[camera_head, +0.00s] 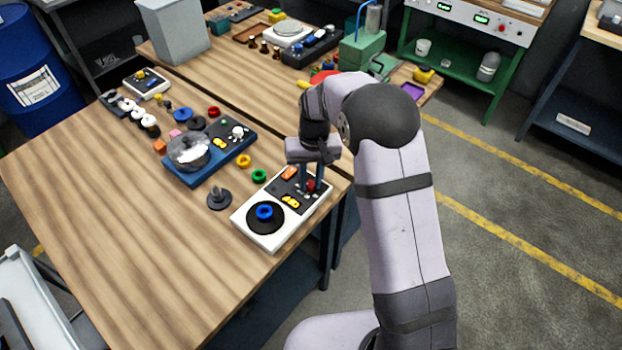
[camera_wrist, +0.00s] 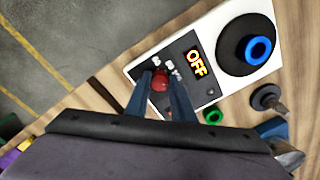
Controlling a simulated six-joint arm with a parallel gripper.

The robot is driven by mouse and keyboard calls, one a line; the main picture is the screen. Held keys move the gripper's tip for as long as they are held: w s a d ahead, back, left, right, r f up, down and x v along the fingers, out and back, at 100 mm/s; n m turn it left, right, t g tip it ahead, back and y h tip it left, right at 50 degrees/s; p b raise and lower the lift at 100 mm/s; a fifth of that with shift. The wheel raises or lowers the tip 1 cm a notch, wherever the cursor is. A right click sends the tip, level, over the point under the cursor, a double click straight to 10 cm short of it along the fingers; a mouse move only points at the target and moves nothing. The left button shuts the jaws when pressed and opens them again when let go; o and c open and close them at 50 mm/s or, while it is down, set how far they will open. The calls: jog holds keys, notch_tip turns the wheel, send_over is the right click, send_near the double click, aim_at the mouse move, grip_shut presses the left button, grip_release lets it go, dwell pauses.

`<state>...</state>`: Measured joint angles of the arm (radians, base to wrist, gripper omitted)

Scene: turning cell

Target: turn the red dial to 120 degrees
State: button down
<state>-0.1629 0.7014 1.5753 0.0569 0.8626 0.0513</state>
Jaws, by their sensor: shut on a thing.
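The red dial (camera_wrist: 160,82) is on the dark panel of a white control box (camera_head: 265,243). In the wrist view my gripper (camera_wrist: 160,85) points down at the box with a finger on either side of the red dial, shut on it. In the head view the red dial (camera_head: 311,185) shows small beside my gripper (camera_head: 312,180), partly covered by the fingers. A lit display (camera_wrist: 196,64) on the box reads "OFF". The dial's angle marks are too small to read.
A large black dial with a blue ring (camera_head: 265,213) is on the same box. A dark knob piece (camera_head: 219,197), green ring (camera_head: 259,176) and yellow ring (camera_head: 243,160) lie left of it. A blue device (camera_head: 240,148) stands further back. The table's front left is clear.

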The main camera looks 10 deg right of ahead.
aim_at(311, 184)
jog(key=shift+a+r+m, duration=0.1)
jog(key=shift+m, duration=2.1)
jog(key=c, duration=1.5)
grip_release()
jog(key=shift+r+b, duration=1.05)
jog(key=shift+r, duration=2.6)
